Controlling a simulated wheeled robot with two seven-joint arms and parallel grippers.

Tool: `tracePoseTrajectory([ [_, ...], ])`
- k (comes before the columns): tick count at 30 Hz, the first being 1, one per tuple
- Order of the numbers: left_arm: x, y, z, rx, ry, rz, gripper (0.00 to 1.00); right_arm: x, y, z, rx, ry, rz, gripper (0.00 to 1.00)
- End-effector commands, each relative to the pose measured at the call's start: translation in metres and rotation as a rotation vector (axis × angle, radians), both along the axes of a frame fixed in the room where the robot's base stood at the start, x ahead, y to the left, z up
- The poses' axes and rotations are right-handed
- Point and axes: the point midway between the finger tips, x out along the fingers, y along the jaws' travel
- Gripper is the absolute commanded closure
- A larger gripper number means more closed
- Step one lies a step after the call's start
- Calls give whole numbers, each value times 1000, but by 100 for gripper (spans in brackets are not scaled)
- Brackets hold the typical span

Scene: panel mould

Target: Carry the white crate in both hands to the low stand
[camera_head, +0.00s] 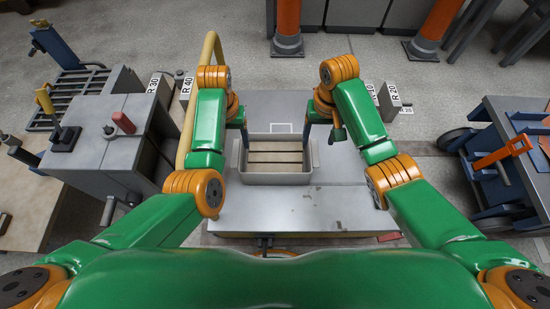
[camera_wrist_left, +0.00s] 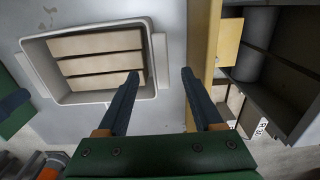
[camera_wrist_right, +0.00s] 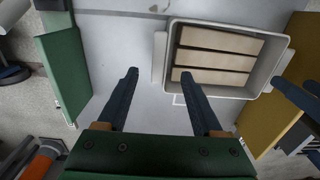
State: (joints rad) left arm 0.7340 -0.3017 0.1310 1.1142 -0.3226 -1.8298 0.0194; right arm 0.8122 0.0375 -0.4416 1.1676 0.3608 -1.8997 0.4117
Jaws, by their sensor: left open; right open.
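The white crate (camera_head: 275,179) sits upright on a grey metal table (camera_head: 330,210), with three tan slats or blocks in it. It also shows in the left wrist view (camera_wrist_left: 108,97) and the right wrist view (camera_wrist_right: 215,90). My left gripper (camera_head: 243,136) is open at the crate's left end; in its wrist view the fingertips (camera_wrist_left: 160,74) appear either side of the end handle. My right gripper (camera_head: 325,135) is open at the right end, its fingertips (camera_wrist_right: 160,74) likewise either side of that handle. Neither grips it. I cannot tell which surface is the low stand.
A grey machine cabinet (camera_head: 100,160) with a red handle stands at the left, next to a yellow curved pipe (camera_head: 190,105). A dark cart (camera_head: 510,160) with an orange handle is at the right. Orange posts (camera_head: 287,25) stand behind. The table's front part is clear.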

Motion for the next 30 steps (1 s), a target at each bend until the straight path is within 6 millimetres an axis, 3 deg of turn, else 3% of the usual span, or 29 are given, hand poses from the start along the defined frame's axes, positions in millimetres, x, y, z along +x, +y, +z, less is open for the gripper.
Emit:
tracePoseTrajectory([
  [6, -1, 1, -36, 1, 6, 1, 32, -1, -1, -36, -3, 5, 0, 32],
  [12, -1, 0, -59, 1, 4, -1, 32, 0, 0, -59, -1, 2, 0, 32],
  [23, -1, 0, -64, 0, 1, 0, 32, 0, 0, -64, -1, 0, 1, 32],
  [30, -1, 0, -64, 0, 2, 0, 97, 0, 0, -64, -1, 0, 0, 97],
])
